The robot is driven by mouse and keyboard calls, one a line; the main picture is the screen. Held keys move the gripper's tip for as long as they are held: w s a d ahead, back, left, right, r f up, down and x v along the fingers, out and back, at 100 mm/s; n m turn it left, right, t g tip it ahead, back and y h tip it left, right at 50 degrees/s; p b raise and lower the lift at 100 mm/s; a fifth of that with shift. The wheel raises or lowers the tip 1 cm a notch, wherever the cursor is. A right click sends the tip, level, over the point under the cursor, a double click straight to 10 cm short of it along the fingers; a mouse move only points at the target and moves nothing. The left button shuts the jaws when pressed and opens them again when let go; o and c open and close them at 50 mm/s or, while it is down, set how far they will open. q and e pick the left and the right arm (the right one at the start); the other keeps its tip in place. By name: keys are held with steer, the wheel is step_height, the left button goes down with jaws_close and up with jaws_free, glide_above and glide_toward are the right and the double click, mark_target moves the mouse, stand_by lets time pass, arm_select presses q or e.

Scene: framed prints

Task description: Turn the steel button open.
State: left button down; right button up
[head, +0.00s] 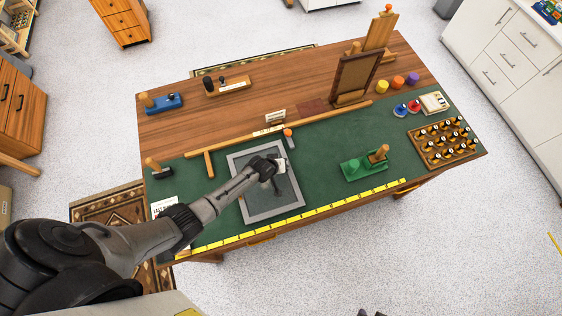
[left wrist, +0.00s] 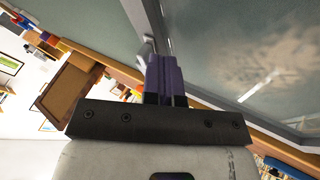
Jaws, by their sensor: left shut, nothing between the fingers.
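A grey picture frame (head: 275,213) with a dark grey-green back panel (head: 258,204) lies on the green mat. My left gripper (left wrist: 163,72) is shut and empty, its two purple fingers together. In the head view it is over the upper right part of the frame, partly hidden by my own wrist. In the left wrist view a small pale metal piece, seemingly the steel button (left wrist: 146,48), sits at the frame's edge just left of the fingertips. I cannot tell whether they touch it. The button cannot be made out in the head view. My right gripper is not in view.
A wooden rail (head: 235,139) crosses the table behind the frame. A green block with a wooden handle (head: 364,167) stands to the right, and a wooden rack of bottles (head: 444,141) at the far right. A yellow ruler (head: 330,207) runs along the front edge.

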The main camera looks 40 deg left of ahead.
arm_select(q)
steer(key=shift+w+a, duration=0.15)
steer(key=shift+w, duration=0.55)
steer(key=shift+s+a+r, duration=0.15)
steer(key=shift+s+a, duration=0.15)
steer(key=shift+s, duration=0.05)
steer(key=shift+s+a+p, duration=0.7)
steer(key=shift+s+a, duration=0.3)
steer(key=shift+s, duration=0.15)
steer(key=d+p+v, duration=0.1)
steer(key=v, duration=0.8)
steer(key=shift+s+a+r, duration=0.25)
steer(key=shift+s+r, duration=0.05)
steer(key=shift+s, duration=0.05)
